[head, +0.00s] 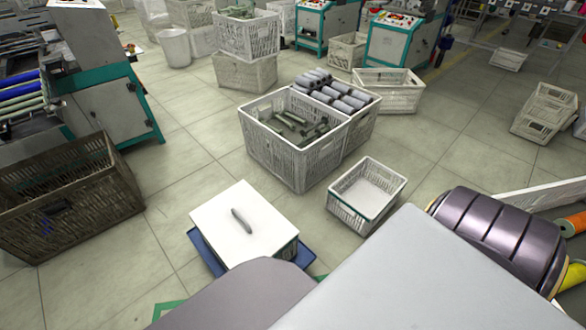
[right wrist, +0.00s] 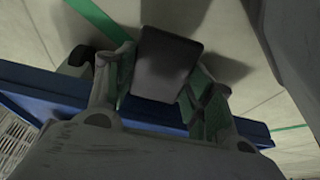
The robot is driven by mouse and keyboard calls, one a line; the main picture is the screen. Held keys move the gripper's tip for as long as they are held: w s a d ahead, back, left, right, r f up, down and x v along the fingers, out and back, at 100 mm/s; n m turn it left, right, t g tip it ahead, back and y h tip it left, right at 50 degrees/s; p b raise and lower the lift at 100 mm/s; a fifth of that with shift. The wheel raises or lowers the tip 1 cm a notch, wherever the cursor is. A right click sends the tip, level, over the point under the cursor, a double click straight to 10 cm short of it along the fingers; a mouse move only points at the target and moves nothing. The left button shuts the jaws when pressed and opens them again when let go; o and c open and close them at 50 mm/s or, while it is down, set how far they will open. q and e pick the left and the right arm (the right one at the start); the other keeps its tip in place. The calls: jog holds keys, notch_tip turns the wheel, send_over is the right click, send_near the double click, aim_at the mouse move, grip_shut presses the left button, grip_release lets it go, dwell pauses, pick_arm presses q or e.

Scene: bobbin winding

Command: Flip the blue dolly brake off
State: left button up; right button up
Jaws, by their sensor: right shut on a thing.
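The blue dolly (head: 206,250) stands on the floor under a white lidded box (head: 268,228) in the head view. Its blue edge (right wrist: 45,98) crosses the right wrist view. My right gripper (right wrist: 155,82) is at this edge, its two fingers on either side of a dark block (right wrist: 166,62), which looks like the brake pedal. The gripper is shut on this block. The block's far end and its joint to the dolly are hard to make out. My own body hides the right gripper in the head view. My left gripper is in neither view.
A small grey wheel-like part (right wrist: 76,62) shows beside the dolly edge. A white crate (head: 366,194) and a crate of green parts (head: 292,160) stand behind. A brown crate (head: 75,215) is at left. Floor between it and the dolly is clear.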

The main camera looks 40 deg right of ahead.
jog(key=shift+w+r, duration=0.1)
jog(key=shift+r, duration=0.05)
jog(key=shift+r+g+p, duration=0.15)
jog(key=shift+g+p, duration=0.45)
jog(key=shift+p, duration=0.05)
jog(key=shift+w+r+g+p, duration=0.25)
jog(key=shift+r+g+p, duration=0.15)
jog(key=shift+g+p, duration=0.45)
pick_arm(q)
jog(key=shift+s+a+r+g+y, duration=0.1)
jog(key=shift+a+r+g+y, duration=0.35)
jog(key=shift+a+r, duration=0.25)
pick_arm(e)
jog(key=shift+w+r+g, duration=0.1)
jog(key=shift+r+g, duration=0.05)
jog(key=shift+g, duration=0.9)
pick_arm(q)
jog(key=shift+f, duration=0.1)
pick_arm(e)
jog(key=o, duration=1.5)
jog(key=shift+c, duration=0.2)
jog(key=shift+r, duration=0.3)
